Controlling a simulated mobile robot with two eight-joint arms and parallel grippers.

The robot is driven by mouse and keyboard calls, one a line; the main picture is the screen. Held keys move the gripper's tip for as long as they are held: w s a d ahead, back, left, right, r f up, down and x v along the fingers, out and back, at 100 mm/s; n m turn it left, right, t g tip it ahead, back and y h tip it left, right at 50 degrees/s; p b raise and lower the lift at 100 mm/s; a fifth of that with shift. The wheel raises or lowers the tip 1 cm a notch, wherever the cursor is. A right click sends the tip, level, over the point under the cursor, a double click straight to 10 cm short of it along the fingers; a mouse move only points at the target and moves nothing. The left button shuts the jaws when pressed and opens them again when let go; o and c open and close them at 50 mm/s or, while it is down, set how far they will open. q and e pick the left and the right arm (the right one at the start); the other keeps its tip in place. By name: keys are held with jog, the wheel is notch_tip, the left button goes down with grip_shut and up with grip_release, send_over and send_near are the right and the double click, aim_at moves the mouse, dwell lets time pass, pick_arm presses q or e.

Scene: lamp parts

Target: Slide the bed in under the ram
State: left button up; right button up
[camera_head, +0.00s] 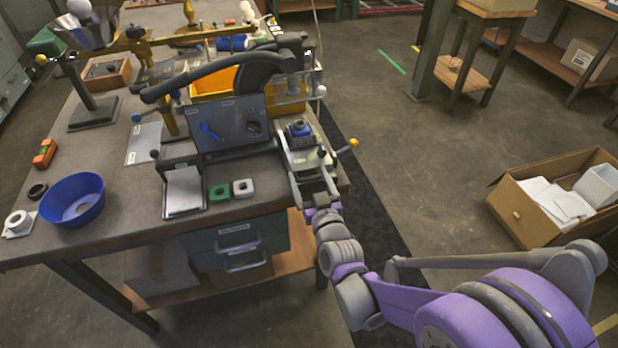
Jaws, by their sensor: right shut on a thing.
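The bed (308,160) is a light metal slide at the right front of the bench, and it sticks out toward my right arm. A small dark and blue part (299,130) sits on it. My right gripper (312,178) is at the bed's near end with its fingers around that end, shut on it. The ram cannot be clearly made out; a dark curved press arm (262,66) stands behind and left of the bed, above a clear-sided housing (291,90). My left gripper is not in view.
A dark upright panel (226,124) stands left of the bed. A lever with a yellow knob (353,143) juts out right of the bed. The floor to the right has free room.

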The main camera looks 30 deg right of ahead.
aim_at(296, 149)
jog(key=shift+a, duration=0.1)
grip_shut()
jog(key=x, duration=0.8)
jog(key=shift+w, duration=0.15)
jog(key=o, duration=1.4)
grip_release()
jog(key=shift+a, duration=0.1)
jog(key=shift+w, duration=0.2)
jog(key=v, duration=1.1)
